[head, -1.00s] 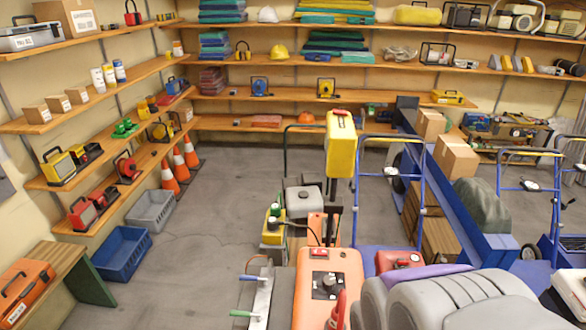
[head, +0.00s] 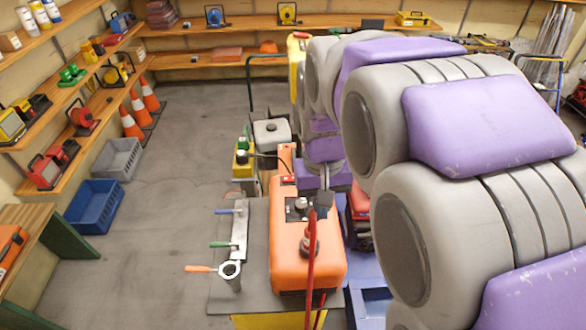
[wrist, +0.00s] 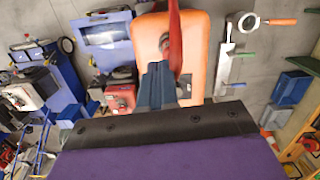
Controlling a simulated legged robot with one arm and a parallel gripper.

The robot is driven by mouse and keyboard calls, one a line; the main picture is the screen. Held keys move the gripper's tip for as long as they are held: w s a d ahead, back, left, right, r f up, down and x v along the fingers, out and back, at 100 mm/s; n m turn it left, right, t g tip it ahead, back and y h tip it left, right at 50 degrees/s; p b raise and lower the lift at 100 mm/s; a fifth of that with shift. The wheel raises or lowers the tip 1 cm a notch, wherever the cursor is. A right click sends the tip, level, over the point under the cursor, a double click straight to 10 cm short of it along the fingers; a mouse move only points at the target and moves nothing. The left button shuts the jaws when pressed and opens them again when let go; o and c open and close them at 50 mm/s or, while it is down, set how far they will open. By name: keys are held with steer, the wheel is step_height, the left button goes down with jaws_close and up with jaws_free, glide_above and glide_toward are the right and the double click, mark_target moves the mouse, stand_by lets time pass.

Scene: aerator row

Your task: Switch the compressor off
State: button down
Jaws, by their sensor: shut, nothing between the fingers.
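An orange box-shaped machine (head: 285,240), which looks like the compressor, stands in the middle of the head view. Its top carries a black panel with a knob (head: 298,207), a small red switch (head: 289,180) at its far end and a red hose (head: 311,262) at its near end. I cannot read the switch's position. My gripper (head: 323,198) is shut and empty, close to the panel; contact cannot be told.
Left of the machine lies a metal bar (head: 238,232) with coloured-handled valves. A yellow unit (head: 243,160) and a grey-topped engine (head: 271,132) stand beyond. Blue (head: 95,206) and grey (head: 118,158) crates and orange cones (head: 140,105) stand left. The floor between is clear.

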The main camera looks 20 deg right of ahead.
steer(key=w, duration=1.2)
steer(key=t, duration=0.1)
glide_above(289, 178)
steer(key=d, duration=0.1)
steer(key=shift+d+f+m, duration=0.2)
steer(key=shift+f+m, duration=0.2)
steer(key=shift+f, duration=0.4)
step_height(289, 178, down, 14)
steer(key=b, duration=0.2)
steer(key=shift+b, duration=0.4)
steer(key=shift+s, duration=0.1)
steer(key=shift+w+a+r+p, duration=0.1)
steer(key=shift+a+r+p, duration=0.1)
steer(key=shift+a, duration=0.2)
steer(key=shift+w+a+r+p, duration=0.1)
steer(key=shift+a+p, duration=0.1)
steer(key=shift+a, duration=0.15)
